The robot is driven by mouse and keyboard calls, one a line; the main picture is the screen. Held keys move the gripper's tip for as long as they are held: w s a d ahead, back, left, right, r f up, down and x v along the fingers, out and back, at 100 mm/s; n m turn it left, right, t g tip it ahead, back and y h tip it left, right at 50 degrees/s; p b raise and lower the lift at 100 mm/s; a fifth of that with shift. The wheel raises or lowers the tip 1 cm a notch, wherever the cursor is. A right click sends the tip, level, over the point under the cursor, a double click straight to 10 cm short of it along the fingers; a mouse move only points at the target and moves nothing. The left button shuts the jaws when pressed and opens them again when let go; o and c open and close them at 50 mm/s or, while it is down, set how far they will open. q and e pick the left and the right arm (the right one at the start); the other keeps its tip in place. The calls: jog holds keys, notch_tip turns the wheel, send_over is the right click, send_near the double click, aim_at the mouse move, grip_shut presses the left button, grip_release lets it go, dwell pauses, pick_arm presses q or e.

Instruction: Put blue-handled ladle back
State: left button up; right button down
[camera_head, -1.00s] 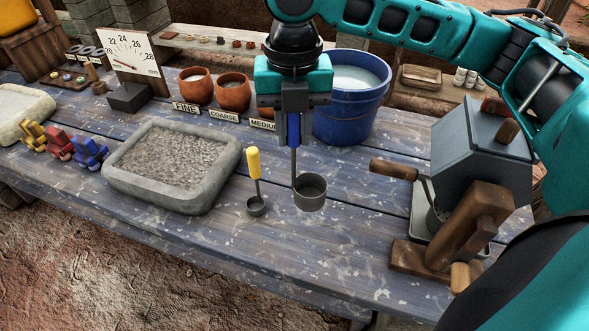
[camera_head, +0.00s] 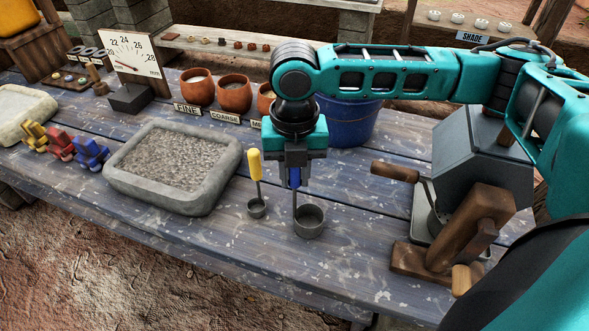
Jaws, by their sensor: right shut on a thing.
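The blue-handled ladle (camera_head: 308,222) hangs upright in my right gripper (camera_head: 294,180), its grey cup down at the table. The gripper is shut on its blue handle, of which only a short piece shows between the fingers. I cannot tell whether the cup touches the wood. A smaller ladle with a yellow handle (camera_head: 254,164) stands upright just to the left, apart from the blue-handled one. My left gripper is not in view.
A stone tray of gravel (camera_head: 189,204) lies to the left. A grey box with a wooden crank (camera_head: 478,165) stands to the right. Clay pots (camera_head: 234,96) and a blue bucket (camera_head: 352,122), partly hidden by my arm, stand behind. The table front (camera_head: 262,262) is clear.

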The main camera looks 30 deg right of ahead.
jog(key=c, duration=0.9)
grip_release()
jog(key=shift+f, duration=0.1)
jog(key=shift+c, duration=0.2)
notch_tip(320, 180, up, 12)
jog(key=shift+r, duration=0.15)
